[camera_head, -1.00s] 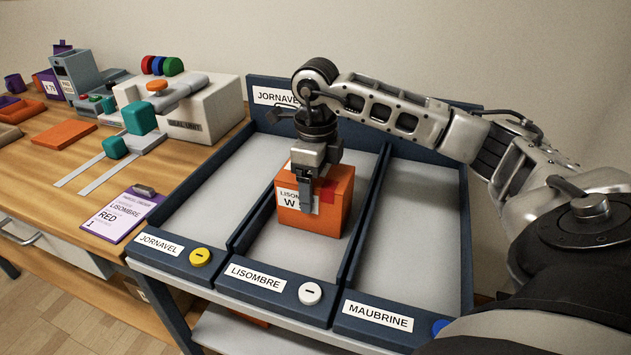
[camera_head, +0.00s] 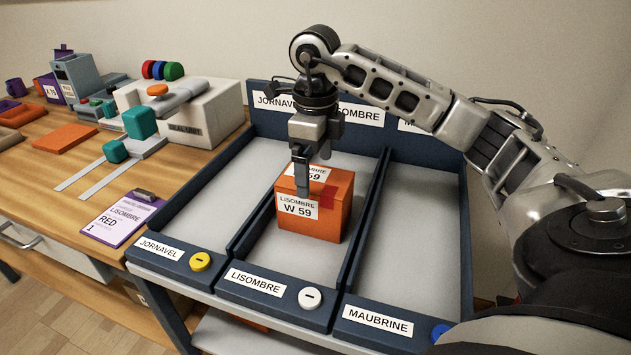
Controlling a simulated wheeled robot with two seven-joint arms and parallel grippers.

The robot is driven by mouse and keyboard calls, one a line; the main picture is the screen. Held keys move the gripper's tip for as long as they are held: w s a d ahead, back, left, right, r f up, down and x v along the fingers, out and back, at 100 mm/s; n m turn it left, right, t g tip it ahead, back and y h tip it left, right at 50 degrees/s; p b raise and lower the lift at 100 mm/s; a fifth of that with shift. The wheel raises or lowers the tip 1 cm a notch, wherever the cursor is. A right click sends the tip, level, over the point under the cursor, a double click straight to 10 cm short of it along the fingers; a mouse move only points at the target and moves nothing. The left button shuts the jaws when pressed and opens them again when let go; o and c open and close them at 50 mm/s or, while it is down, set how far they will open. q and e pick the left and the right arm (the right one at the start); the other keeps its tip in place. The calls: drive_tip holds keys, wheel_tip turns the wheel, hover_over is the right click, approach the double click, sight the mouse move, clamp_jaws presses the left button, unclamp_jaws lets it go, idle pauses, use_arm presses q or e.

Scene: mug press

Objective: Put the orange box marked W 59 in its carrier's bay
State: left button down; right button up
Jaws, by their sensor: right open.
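The orange box (camera_head: 325,222) carries white labels reading "LISOMBRE W 59" on its front and a partly hidden one on top. It stands upright in the middle bay (camera_head: 275,259), whose front label reads LISOMBRE. My right gripper (camera_head: 301,186) is open, above the box's front left top part. One finger overlaps the box in the picture; I cannot tell whether it touches. My left gripper is not in view.
The JORNAVEL bay (camera_head: 204,214) on the left and the MAUBRINE bay (camera_head: 408,240) on the right are empty. Low dark walls divide the bays. A clipboard (camera_head: 122,217) reading LISOMBRE, RED, 1 lies on the wooden bench beside a white sealing machine (camera_head: 213,112).

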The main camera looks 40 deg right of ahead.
wheel_tip(320, 180, up, 6)
drive_tip(key=shift+r+p, duration=0.15)
drive_tip(key=shift+p, duration=0.5)
drive_tip(key=shift+r, duration=0.2)
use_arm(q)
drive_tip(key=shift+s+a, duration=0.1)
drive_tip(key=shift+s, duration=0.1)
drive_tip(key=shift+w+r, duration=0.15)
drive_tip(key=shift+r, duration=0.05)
